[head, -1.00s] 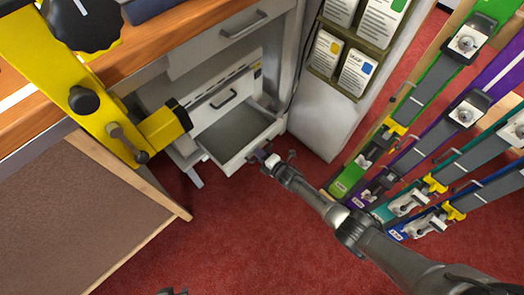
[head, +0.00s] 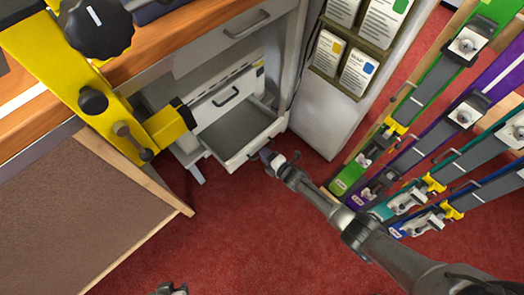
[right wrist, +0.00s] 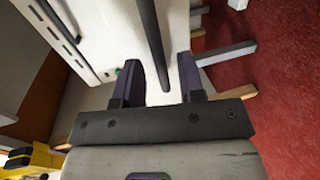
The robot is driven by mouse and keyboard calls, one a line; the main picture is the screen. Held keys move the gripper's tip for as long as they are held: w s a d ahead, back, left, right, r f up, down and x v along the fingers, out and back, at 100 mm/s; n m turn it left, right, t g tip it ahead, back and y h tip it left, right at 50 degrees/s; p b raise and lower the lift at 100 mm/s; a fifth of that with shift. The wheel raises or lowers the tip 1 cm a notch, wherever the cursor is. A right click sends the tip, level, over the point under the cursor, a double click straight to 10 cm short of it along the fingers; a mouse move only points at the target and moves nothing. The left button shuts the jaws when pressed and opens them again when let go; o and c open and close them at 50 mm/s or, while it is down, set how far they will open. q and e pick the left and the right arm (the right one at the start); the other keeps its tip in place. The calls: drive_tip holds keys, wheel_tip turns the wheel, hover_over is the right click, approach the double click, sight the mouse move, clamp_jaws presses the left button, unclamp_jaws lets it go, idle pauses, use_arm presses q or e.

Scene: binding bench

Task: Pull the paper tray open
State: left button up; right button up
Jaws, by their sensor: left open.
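My right gripper (head: 267,156) is just in front of the tray's front panel. In the right wrist view its two dark fingers (right wrist: 158,84) are apart, with the tray's dark bar handle (right wrist: 151,42) showing between them and gaps on both sides. The pale tray front (right wrist: 100,25) shows behind the handle. My left gripper (head: 170,289) is open at the bottom edge, partly cut off, far from the tray.
A closed drawer (head: 240,35) sits above the tray, and another closed front with a handle (head: 225,97) is just behind it. A yellow clamp (head: 75,85) overhangs at left. Red floor (head: 240,230) is clear in front.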

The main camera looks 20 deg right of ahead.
drive_tip(key=p+v, duration=0.4)
drive_tip(key=v, duration=0.7)
drive_tip(key=shift+s+d+p, duration=0.2)
drive_tip(key=shift+s+p, duration=0.1)
drive_tip(key=shift+p, duration=0.05)
